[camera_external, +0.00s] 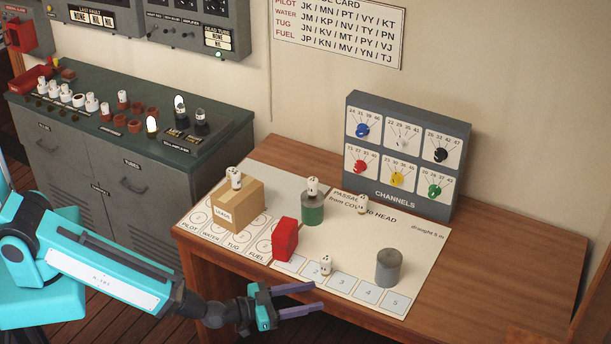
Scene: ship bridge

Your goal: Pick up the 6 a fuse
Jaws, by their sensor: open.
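Several small white cylinders, which look like fuses (66,94), stand in a row on the green-topped cabinet at the left. Another white cylinder (123,98) stands in one of the brown sockets behind them. Their ratings are too small to read, so I cannot tell which is the 6 A fuse. My gripper (313,297) is open, with nothing seen between its fingers. It is in front of the wooden desk's near edge, far to the right of the cabinet. My teal arm crosses the lower left of the view.
The desk's right side is clear.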

